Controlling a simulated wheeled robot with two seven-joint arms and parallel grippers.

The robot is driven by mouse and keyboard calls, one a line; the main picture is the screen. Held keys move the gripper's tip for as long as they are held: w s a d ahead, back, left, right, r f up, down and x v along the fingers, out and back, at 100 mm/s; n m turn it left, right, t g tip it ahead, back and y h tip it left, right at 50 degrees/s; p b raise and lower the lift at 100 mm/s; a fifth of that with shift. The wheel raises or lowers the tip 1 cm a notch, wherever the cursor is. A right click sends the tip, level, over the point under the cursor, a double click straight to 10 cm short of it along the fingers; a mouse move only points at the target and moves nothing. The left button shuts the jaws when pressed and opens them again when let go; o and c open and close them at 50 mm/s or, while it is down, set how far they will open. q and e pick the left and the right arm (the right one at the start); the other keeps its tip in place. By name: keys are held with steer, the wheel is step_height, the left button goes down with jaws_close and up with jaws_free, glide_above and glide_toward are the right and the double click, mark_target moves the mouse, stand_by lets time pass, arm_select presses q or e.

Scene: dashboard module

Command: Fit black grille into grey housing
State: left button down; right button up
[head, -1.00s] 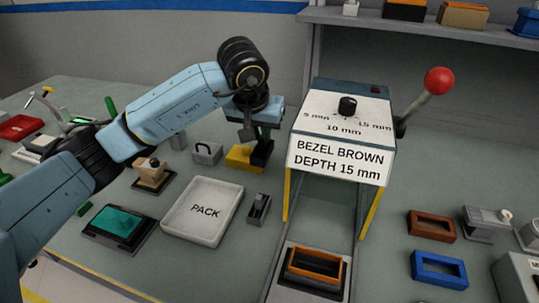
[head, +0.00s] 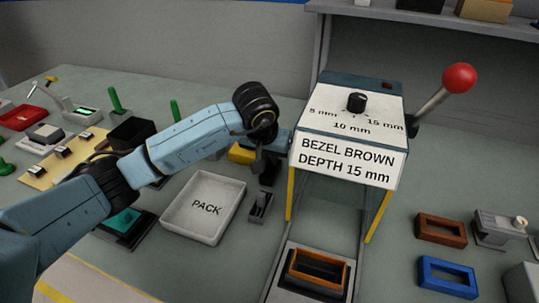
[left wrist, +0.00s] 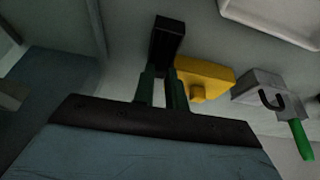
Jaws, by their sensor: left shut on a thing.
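My left gripper (head: 268,150) is shut on a black block-like piece, apparently the black grille (head: 268,173), between the yellow block and the press. In the left wrist view the gripper (left wrist: 163,82) has its green fingers close together, with the black piece (left wrist: 168,36) extending beyond them. Part of its grip is hidden. A dark grey, box-shaped housing (head: 316,282) with a brown rim sits at the foot of the press, apart from the gripper. Its inside looks dark. My right gripper is not in view.
The press (head: 350,110) reads "BEZEL BROWN DEPTH 15 mm" and has a red-knobbed lever (head: 458,78). A white PACK tray (head: 190,232), a small dark holder (head: 261,206) and a yellow block (head: 241,152) are near the gripper. Brown (head: 441,217) and blue (head: 421,275) frames lie right.

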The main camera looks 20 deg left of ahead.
arm_select(q)
steer(key=c, duration=1.8)
jaws_free()
steer(key=shift+f, duration=0.1)
steer(key=shift+c, duration=0.2)
steer(key=o, duration=0.4)
